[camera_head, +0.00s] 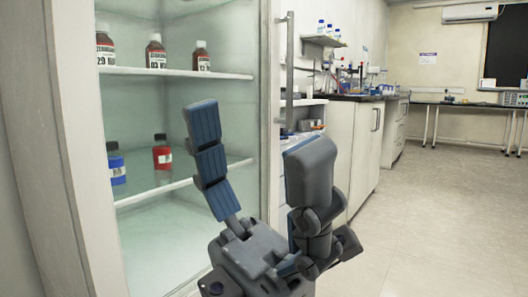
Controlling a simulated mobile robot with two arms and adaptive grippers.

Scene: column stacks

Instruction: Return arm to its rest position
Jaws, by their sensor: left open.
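My left gripper (245,150) is open in the middle of the camera_head view, with its two fingers spread apart and nothing between them. Its blue-padded left finger overlaps the view of the cabinet shelf, and its dark grey right finger stands in front of the cabinet's right edge. I cannot tell how close the gripper is to the cabinet. My right gripper does not show.
An open cabinet (178,74) holds several dark brown bottles on an upper shelf. A blue bottle (116,165) and a red bottle (162,153) stand on the shelf below. White lab counters (352,150) run along the wall behind. Clear floor (440,220) lies to the right.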

